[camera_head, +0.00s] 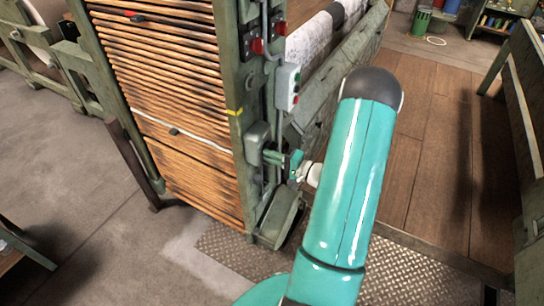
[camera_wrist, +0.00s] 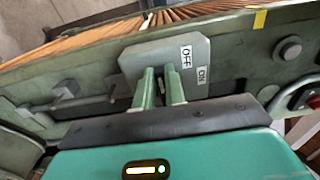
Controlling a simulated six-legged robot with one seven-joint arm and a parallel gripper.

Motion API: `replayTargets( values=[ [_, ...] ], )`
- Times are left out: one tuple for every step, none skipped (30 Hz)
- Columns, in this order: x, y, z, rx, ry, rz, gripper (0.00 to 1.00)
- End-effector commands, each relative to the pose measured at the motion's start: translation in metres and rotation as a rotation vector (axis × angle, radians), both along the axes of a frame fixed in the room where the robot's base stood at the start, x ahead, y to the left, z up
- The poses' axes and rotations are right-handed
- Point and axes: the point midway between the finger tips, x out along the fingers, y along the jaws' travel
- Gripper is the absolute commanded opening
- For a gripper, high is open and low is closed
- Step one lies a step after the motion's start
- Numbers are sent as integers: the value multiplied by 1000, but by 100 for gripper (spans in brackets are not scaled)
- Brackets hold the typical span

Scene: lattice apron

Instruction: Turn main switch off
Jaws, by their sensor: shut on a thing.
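The main switch is a grey box (camera_head: 257,140) on the green upright of the machine in the head view. In the wrist view its grey plate (camera_wrist: 135,62) carries white OFF and ON labels (camera_wrist: 187,56). My gripper (camera_head: 290,160) is at the box's front, at the end of my teal arm. In the wrist view its two green fingers (camera_wrist: 160,75) reach onto the plate beside the labels. They are shut on the small switch lever (camera_wrist: 158,86), which is mostly hidden between them. Which label the lever points to cannot be told.
A box with green and red buttons (camera_head: 288,87) and red knobs (camera_head: 257,46) sit above the switch on the same upright. Wooden slats (camera_head: 165,75) fill the frame to the left. Diamond-plate flooring (camera_head: 225,245) lies below.

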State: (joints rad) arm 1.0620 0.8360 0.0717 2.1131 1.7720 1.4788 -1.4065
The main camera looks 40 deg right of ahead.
Motion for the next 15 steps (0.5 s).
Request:
replayTargets(
  values=[
    [3, 0, 0, -5, -1, -1, 0],
    [3, 0, 0, -5, -1, -1, 0],
    [3, 0, 0, -5, -1, -1, 0],
    [3, 0, 0, -5, -1, -1, 14],
    [3, 0, 0, -5, -1, -1, 20],
    [3, 0, 0, -4, 0, 0, 28],
    [3, 0, 0, -4, 0, 0, 33],
    [3, 0, 1, -4, -1, 0, 34],
    [3, 0, 1, -3, -2, 1, 34],
    [3, 0, 1, -3, -3, 1, 34],
    [3, 0, 1, -3, -3, 2, 34],
    [3, 0, 1, -3, -3, 2, 34],
    [2, 0, 1, -3, -3, 2, 34],
    [2, 0, 1, -2, -3, 1, 34],
    [2, 0, 1, -2, -2, 1, 34]
  ],
)
